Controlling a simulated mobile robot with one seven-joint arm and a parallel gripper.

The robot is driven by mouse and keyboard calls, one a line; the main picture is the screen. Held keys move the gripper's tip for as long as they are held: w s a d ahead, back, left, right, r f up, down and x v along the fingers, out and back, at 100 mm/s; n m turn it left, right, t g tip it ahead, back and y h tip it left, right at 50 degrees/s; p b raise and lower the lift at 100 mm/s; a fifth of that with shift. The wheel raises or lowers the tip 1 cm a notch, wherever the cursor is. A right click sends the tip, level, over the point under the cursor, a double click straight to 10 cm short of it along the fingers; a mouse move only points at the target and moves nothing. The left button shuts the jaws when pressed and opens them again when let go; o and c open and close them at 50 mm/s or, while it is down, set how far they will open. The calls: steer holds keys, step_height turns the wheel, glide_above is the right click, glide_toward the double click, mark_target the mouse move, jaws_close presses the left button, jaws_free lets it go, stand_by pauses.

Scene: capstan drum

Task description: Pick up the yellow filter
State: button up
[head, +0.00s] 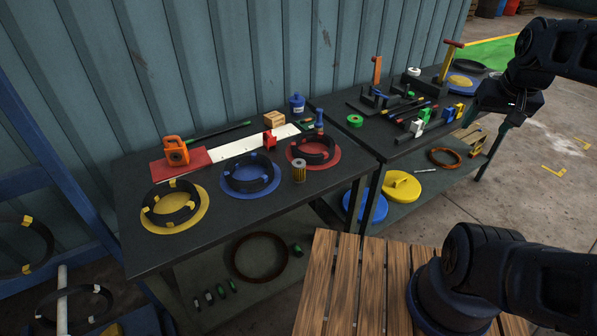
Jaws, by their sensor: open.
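My gripper (492,122) is at the upper right, over the right end of the far table. Its jaws are open, and I see nothing between them. It is well to the right of the filter and apart from it.
The near table (150,257) holds a yellow disc (199,221), blue disc (226,188) and red disc (334,163) with black rings. An orange device (175,152) stands behind. The far table carries tools and blocks. A slatted wooden surface (343,285) is in front.

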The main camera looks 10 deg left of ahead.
steer(key=shift+w, duration=0.1)
steer(key=w+a+f+n+g, duration=0.1)
steer(key=w+a+n, duration=0.3)
steer(key=w+a, duration=0.4)
steer(key=n+g, duration=0.4)
steer(key=n, duration=0.6)
glide_above(298, 163)
steer(key=f, duration=2)
steer(key=shift+d+f, duration=0.2)
steer(key=shift+d, duration=0.05)
steer(key=shift+a+f, duration=0.15)
steer(key=shift+f, duration=0.1)
step_height(298, 163, down, 4)
steer(key=shift+f, duration=0.15)
steer(key=shift+w+f, duration=0.15)
steer(key=shift+f, duration=3.05)
steer(key=c, duration=1.1)
